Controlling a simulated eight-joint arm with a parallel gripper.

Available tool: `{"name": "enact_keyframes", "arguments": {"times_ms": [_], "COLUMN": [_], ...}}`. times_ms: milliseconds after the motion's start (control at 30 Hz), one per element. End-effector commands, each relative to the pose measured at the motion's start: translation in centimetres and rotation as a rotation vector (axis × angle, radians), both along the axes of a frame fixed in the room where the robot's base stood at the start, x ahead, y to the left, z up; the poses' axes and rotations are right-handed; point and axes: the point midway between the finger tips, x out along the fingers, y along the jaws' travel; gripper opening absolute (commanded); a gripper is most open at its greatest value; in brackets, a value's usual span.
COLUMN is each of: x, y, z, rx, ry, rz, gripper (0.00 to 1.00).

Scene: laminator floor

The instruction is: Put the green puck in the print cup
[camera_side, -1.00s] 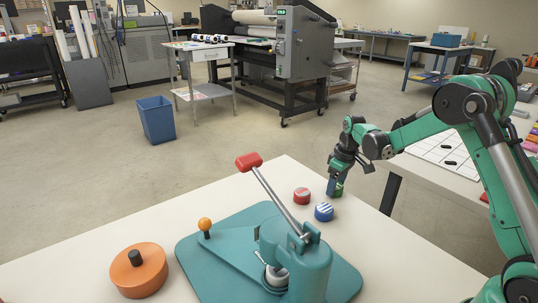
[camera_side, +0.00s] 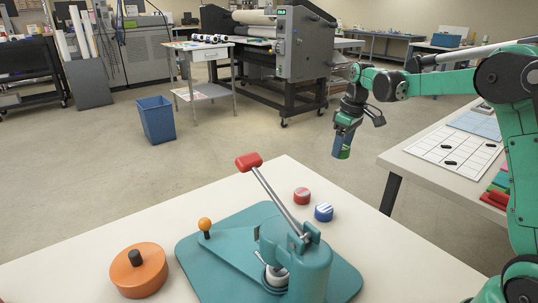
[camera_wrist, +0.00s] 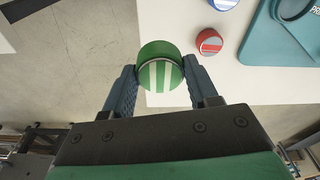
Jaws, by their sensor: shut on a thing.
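The green puck (camera_wrist: 160,72) with pale stripes is between my gripper's (camera_wrist: 160,82) two fingers in the wrist view. In the side view my gripper (camera_side: 342,150) is raised beyond the table's far edge, and a bit of the green puck (camera_side: 344,154) shows at its tip. The teal press (camera_side: 300,262) stands on its base plate, with a silver round part (camera_side: 276,276) under its head. In the wrist view a round recess (camera_wrist: 292,9) next to cut-off lettering shows on the teal base; I cannot tell for certain that it is the print cup.
A red puck (camera_side: 302,196) and a blue striped puck (camera_side: 323,212) lie behind the press. The press's red-tipped lever (camera_side: 249,162) sticks up. An orange knobbed disc (camera_side: 138,270) sits at the left. Another table (camera_side: 455,170) stands at the right.

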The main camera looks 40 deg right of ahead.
Motion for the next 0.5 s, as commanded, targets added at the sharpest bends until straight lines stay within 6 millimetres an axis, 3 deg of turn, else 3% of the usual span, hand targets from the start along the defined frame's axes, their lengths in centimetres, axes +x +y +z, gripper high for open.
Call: {"name": "enact_keyframes", "arguments": {"times_ms": [33,200,500], "x": [0.0,0.0,0.1], "y": [0.0,0.0,0.7], "z": [1.5,5.3,8.7], "rx": [0.0,0.0,0.0], "ry": [0.0,0.0,0.001], "rz": [0.0,0.0,-0.002], "gripper": [0.02,0.02,0.02]}}
